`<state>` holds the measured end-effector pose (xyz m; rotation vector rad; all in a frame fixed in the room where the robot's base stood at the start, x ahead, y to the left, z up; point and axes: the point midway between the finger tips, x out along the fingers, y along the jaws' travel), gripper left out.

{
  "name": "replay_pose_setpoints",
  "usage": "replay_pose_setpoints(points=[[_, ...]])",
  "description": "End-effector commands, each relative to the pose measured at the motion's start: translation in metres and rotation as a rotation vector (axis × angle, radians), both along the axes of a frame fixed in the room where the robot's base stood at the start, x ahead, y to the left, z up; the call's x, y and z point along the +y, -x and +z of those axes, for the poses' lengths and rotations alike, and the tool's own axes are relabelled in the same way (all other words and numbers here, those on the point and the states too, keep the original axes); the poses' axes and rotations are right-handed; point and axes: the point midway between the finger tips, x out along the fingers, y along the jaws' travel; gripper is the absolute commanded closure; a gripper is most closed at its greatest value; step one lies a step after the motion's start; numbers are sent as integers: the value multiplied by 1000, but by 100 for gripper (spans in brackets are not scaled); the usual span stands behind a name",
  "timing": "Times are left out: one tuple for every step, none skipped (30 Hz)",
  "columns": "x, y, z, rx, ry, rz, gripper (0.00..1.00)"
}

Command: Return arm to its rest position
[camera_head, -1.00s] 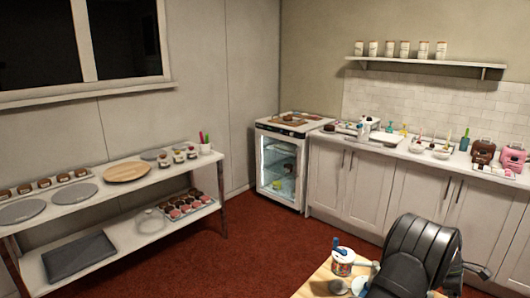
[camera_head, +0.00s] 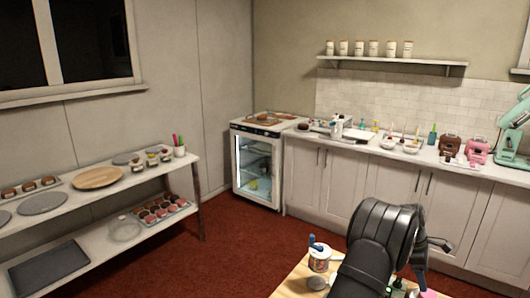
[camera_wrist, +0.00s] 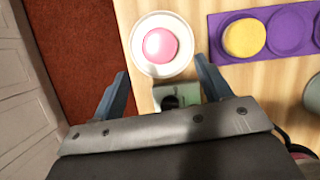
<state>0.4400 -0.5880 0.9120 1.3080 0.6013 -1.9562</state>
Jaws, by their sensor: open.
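My black arm (camera_head: 385,235) rises at the lower right of the head view, bent over a wooden table. My gripper (camera_wrist: 161,68) shows in the wrist view with its two blue-grey fingers spread apart and nothing held between them. Past the fingertips lies a white dish (camera_wrist: 140,50) with a round pink piece (camera_wrist: 160,45) on it. A pale green object with a dark opening (camera_wrist: 178,92) lies between the fingers, below the dish in the picture. I cannot tell how close the fingers are to it.
A purple tray (camera_wrist: 281,50) with a yellow round piece (camera_wrist: 243,38) lies right of the dish. A tub (camera_head: 319,258) stands on the table (camera_head: 288,284) beside my arm. A shelf rack (camera_head: 60,217), small fridge (camera_head: 258,170) and counter (camera_head: 300,133) line the walls. Red floor between is clear.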

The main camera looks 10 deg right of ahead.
Motion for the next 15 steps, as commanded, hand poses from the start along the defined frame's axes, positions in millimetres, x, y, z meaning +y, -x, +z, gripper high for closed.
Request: replay_pose_setpoints(points=[[-4, 4, -12, 2, -2, -2, 29], [-5, 6, -18, 2, -3, -2, 29], [-8, 8, -25, 1, -2, -2, 29], [-9, 9, -30, 1, -1, -2, 29], [-11, 11, -36, 2, -2, -2, 29], [-13, 13, -44, 2, -2, -1, 29], [-15, 14, -49, 1, -1, -1, 29], [-17, 15, -54, 1, -1, -2, 29], [-19, 18, -62, 1, -1, -2, 29], [-21, 19, -68, 1, -1, -2, 29], [-21, 18, -67, -1, 2, 0, 29], [-22, 17, -53, -4, 6, 0, 29], [-22, 17, -46, -3, 5, -1, 29], [-22, 17, -40, -4, 5, -2, 29], [-21, 17, -32, -3, 4, -1, 29]])
